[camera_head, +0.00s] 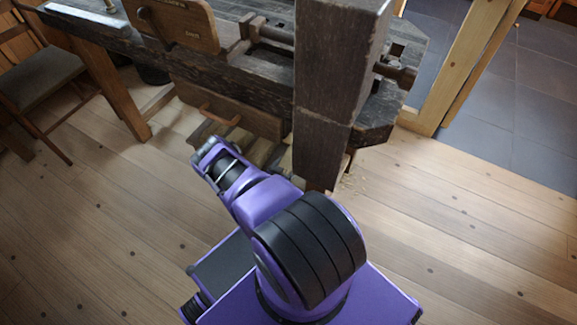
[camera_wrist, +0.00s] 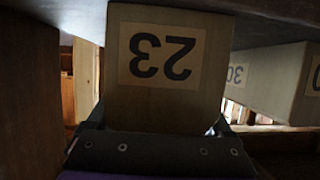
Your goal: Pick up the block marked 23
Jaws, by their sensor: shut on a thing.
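The block marked 23 (camera_wrist: 165,92) is a pale wooden block with a white label, its number upside down in the wrist view. My gripper (camera_wrist: 158,120) is shut on it, with a dark finger at each side of its lower part. The top of the block reaches the upper edge of the wrist view, close under a dark board. In the head view my arm reaches in beneath the workbench, and I cannot make out which block is in the jaws there.
Another pale block, marked 30 (camera_wrist: 268,85), is close on the right. A dark wooden upright (camera_wrist: 28,95) is on the left. In the head view the dark workbench (camera_head: 262,82) and a thick post (camera_head: 338,75) stand over my arm. Plank floor (camera_head: 90,215) is clear at left.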

